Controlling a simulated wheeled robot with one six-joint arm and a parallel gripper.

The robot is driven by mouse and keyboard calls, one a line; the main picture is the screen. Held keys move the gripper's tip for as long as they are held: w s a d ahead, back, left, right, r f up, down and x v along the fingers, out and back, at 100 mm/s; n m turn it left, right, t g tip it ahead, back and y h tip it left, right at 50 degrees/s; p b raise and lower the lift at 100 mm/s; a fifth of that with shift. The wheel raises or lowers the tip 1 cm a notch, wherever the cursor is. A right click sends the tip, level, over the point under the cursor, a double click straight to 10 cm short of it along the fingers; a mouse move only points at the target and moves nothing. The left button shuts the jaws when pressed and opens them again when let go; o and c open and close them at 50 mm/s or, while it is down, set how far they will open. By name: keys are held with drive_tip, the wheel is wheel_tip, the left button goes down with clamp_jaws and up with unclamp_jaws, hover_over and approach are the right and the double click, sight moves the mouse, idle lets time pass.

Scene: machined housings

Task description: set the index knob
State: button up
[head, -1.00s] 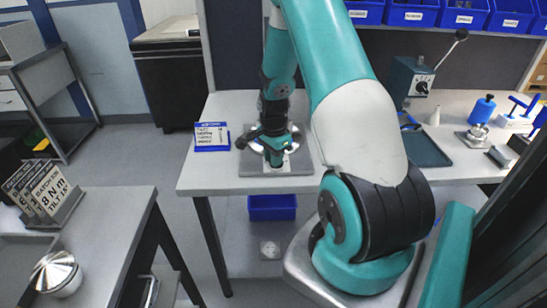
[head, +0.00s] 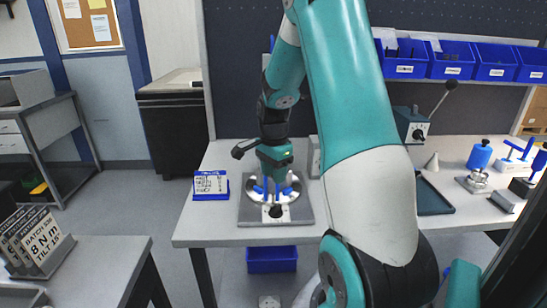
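My gripper (head: 275,170) points down over a round silver housing (head: 262,190) on a grey fixture plate (head: 300,212). Blue pieces show around the housing's top, below the gripper; I cannot tell whether they are fingers or clamps. The finger gap is too small to read. A small black knob on a pale dial (head: 275,211) sits at the plate's front, just below the housing in the picture. Another black knob with a pale dial (head: 418,134) is on the grey-teal lever box (head: 402,120) at the right. I cannot tell which is the index knob.
A blue-framed text card (head: 211,186) stands left of the plate. Right of my arm are a dark tray (head: 433,200), a grey cone (head: 432,162) and blue-handled tools (head: 479,155). Blue bins (head: 450,60) line the back. A batch sign (head: 42,245) stands on the left-hand bench.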

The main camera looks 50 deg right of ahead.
wheel_tip(320, 180, up, 6)
drive_tip(key=shift+f, duration=0.1)
